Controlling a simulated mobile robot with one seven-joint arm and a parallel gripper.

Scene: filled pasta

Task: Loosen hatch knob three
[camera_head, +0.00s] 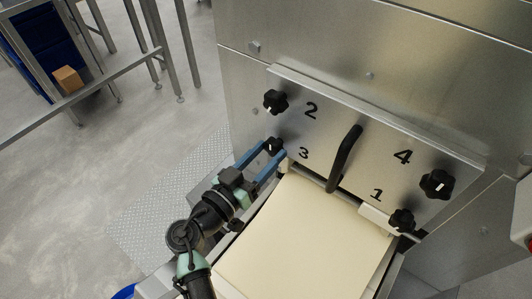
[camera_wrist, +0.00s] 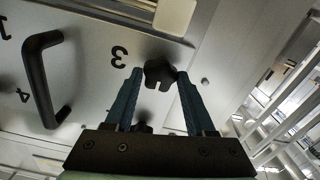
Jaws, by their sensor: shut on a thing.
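The hatch (camera_head: 335,130) is a steel panel with black lobed knobs numbered 1 to 4. Knob three (camera_head: 272,146) is at its lower left, beside the printed 3. My gripper (camera_head: 274,150) has its two blue fingers on either side of knob three and is shut on it. In the wrist view, knob three (camera_wrist: 158,75) sits between the fingertips of my gripper (camera_wrist: 159,76), with the upside-down 3 to its left. Knob two (camera_head: 275,101) is above it, knob four (camera_head: 437,184) at the right and knob one (camera_head: 402,219) at the lower right.
A black bar handle (camera_head: 345,158) stands out from the hatch right of knob three. A cream-coloured sheet or belt (camera_head: 300,240) lies below the hatch. A cardboard box (camera_head: 67,79) is on a frame at the far upper left. Floor is clear left of the machine.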

